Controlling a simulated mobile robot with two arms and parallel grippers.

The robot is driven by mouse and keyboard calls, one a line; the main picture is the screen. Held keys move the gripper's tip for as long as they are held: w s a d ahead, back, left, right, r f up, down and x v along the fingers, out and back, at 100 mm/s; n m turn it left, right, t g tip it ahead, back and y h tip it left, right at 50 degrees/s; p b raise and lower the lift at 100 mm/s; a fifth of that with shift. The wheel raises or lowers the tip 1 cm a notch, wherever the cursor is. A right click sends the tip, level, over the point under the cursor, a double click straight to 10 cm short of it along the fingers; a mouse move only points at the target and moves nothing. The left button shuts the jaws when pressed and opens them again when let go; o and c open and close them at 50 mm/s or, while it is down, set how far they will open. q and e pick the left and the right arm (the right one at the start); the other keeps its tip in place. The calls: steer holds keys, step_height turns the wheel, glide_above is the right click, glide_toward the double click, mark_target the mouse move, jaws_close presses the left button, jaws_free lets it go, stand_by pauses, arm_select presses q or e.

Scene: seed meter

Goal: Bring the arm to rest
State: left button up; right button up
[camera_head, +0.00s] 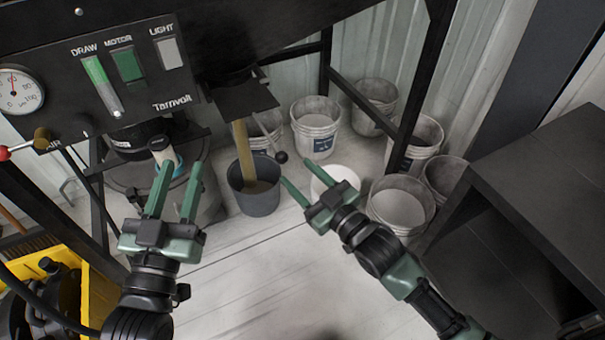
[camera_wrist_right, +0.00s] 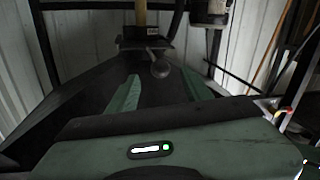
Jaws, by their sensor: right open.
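My right gripper (camera_head: 299,174) is open and empty, its green fingers held in front of the buckets; it also shows in the right wrist view (camera_wrist_right: 160,84). A tan stream (camera_head: 243,150) comes down from the black chute (camera_head: 240,100) into a dark grey bucket (camera_head: 255,200). A lever with a dark ball knob (camera_head: 281,157) stands beside the chute, left of my right fingertips; the knob shows in the right wrist view (camera_wrist_right: 160,69).
Several pale buckets (camera_head: 315,125) stand at the back and right. A dark cabinet (camera_head: 545,190) is at right, a yellow crate (camera_head: 97,290) at lower left. The front floor is clear.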

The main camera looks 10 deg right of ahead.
arm_select(q)
steer(key=shift+w+f, duration=0.1)
steer(key=shift+f, duration=0.25)
